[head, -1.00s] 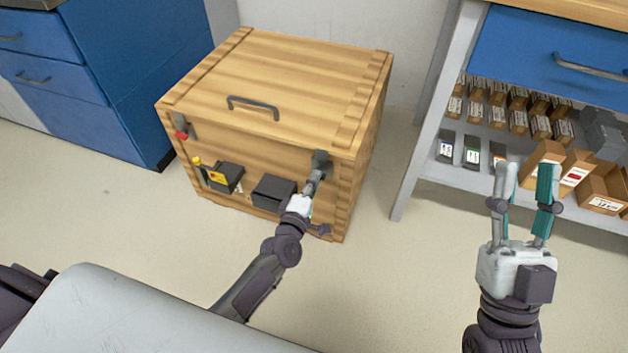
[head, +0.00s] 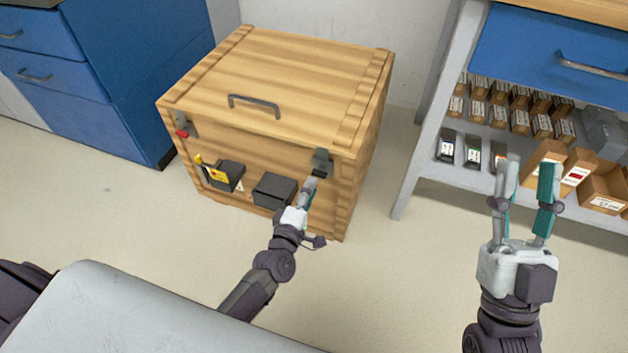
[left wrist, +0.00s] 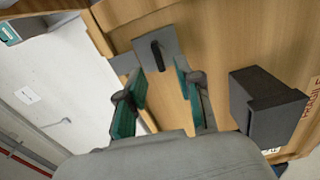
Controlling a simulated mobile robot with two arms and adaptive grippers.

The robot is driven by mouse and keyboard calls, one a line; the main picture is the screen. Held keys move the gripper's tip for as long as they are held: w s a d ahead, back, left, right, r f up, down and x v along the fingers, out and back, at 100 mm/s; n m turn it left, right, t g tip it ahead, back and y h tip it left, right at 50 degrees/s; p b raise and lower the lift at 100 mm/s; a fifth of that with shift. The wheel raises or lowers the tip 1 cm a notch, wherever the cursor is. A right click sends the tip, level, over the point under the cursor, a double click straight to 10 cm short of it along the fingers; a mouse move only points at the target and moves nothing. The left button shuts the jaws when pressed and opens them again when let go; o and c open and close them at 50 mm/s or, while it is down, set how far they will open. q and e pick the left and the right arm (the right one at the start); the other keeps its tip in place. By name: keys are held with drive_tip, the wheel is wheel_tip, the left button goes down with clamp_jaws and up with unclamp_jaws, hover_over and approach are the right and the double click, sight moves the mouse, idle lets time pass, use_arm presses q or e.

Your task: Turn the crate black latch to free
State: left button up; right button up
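The wooden crate (head: 280,75) stands on the floor with a grey handle on its lid. The black latch (head: 322,163) is a dark lever on a grey plate at the upper right of the crate's front. In the left wrist view the black latch (left wrist: 157,54) lies just beyond the fingertips. My left gripper (head: 309,184) is in front of the crate, a little below the latch and apart from it. In the left wrist view my left gripper (left wrist: 160,80) has its fingers spread with nothing between them. My right gripper (head: 527,172) is open and empty, away from the crate.
A red-tipped latch (head: 184,132) is at the crate's upper left front. Two dark boxes, the left (head: 228,175) and the right (head: 275,190), stick out from the front, near a yellow piece (head: 208,170). A blue cabinet (head: 140,80) and a shelf unit (head: 425,140) flank the crate.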

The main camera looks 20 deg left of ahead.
use_arm(q)
drive_tip(key=s, duration=0.8)
drive_tip(key=shift+a+r, duration=0.1)
